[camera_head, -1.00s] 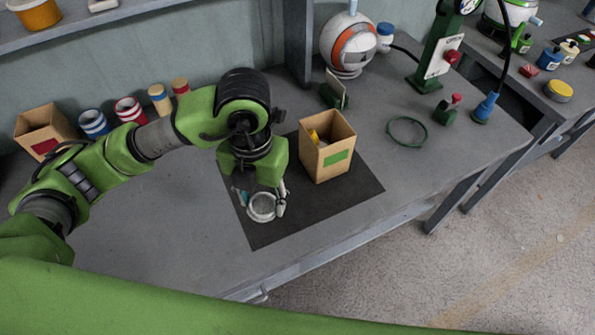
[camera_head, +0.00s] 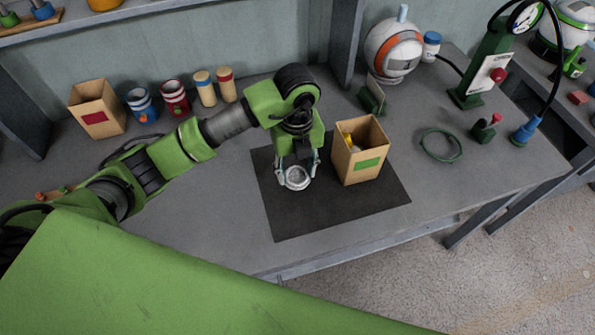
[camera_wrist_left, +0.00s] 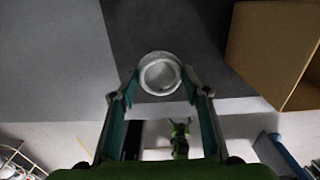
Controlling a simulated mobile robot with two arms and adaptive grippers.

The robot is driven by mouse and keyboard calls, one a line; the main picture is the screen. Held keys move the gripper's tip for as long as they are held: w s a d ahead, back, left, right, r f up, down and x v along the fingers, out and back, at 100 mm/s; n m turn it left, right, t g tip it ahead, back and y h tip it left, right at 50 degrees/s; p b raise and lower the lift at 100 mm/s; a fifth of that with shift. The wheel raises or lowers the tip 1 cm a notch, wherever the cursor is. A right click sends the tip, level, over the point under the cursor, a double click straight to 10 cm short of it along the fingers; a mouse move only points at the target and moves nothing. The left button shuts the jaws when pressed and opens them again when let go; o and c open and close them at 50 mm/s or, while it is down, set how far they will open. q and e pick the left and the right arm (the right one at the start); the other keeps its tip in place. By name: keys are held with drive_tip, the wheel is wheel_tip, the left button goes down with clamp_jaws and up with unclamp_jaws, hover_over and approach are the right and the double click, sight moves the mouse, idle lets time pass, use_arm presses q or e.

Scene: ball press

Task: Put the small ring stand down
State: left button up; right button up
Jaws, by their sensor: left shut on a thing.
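The small ring stand (camera_head: 297,178) is a pale, round, metallic ring over the dark mat (camera_head: 335,213). My left gripper (camera_head: 295,174) is shut on it, with one finger on each side. In the left wrist view the ring stand (camera_wrist_left: 160,73) shows as a bright ring at the fingertips of my left gripper (camera_wrist_left: 158,97). I cannot tell whether its underside touches the mat. My right gripper is out of view.
A cardboard box with a green label (camera_head: 360,152) stands on the mat right of my gripper. A green ring (camera_head: 441,145) and a green press (camera_head: 484,75) are farther right. Several cans and cylinders line the back wall. The front of the mat is clear.

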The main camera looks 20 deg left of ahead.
sight(296, 167)
use_arm(q)
drive_tip(key=w+f, duration=0.1)
drive_tip(key=f, duration=0.1)
drive_tip(key=w+a+f, duration=0.1)
drive_tip(key=shift+w+f+p, duration=0.3)
drive_tip(key=shift+w+f, duration=0.05)
drive_tip(key=f, duration=0.1)
drive_tip(key=f+p, duration=0.1)
drive_tip(key=f, duration=0.1)
drive_tip(key=shift+w+p, duration=0.2)
drive_tip(key=shift+p, duration=0.1)
drive_tip(key=shift+f, duration=0.25)
drive_tip(key=shift+f, duration=0.25)
drive_tip(key=o, duration=1)
drive_tip(key=shift+r, duration=0.1)
